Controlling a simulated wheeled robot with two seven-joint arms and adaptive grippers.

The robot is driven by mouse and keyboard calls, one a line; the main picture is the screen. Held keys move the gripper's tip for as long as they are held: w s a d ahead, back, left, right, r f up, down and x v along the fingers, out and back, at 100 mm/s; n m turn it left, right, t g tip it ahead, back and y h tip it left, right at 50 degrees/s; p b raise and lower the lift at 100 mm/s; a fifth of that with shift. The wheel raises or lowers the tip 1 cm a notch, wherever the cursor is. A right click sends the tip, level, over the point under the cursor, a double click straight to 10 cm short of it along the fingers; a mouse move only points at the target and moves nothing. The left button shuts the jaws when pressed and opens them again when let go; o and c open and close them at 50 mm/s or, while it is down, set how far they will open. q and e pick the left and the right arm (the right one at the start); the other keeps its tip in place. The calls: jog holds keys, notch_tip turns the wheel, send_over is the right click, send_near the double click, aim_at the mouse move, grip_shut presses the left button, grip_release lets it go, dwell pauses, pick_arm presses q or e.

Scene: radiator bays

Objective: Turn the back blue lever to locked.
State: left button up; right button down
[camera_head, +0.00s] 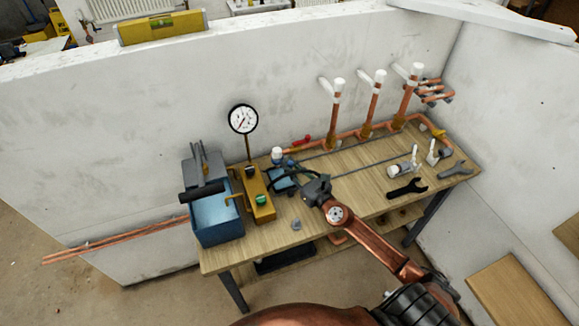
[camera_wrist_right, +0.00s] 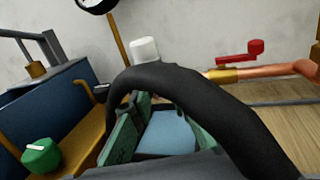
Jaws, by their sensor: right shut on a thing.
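My right gripper (camera_head: 290,181) reaches in over the bench from the lower right. In the right wrist view its green-padded fingers (camera_wrist_right: 158,133) stand on either side of a light blue piece (camera_wrist_right: 168,136), which looks like the blue lever; it also shows in the head view (camera_head: 281,184). The gripper is shut on it, though the contact is partly hidden. A white-capped fitting (camera_head: 277,154) stands just behind; the cap shows in the wrist view (camera_wrist_right: 145,50). Whether the lever is at locked cannot be read. My left gripper is out of view.
Left of the gripper stand a yellow block with a green knob (camera_head: 262,201), a blue tank (camera_head: 217,216) and a gauge (camera_head: 243,119). A red lever (camera_head: 301,140) sits behind on the copper pipe. A dark curved hose-like piece (camera_wrist_right: 165,77) crosses the wrist view. Wrenches (camera_head: 407,189) lie right.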

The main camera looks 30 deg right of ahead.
jog(key=c, duration=1.9)
grip_release()
jog(key=shift+w+d+r, duration=0.1)
jog(key=shift+d, duration=0.2)
jog(key=shift+o, duration=0.4)
jog(key=shift+a, duration=0.1)
jog(key=s, duration=1.2)
jog(key=shift+d, duration=0.2)
jog(key=shift+a, duration=0.1)
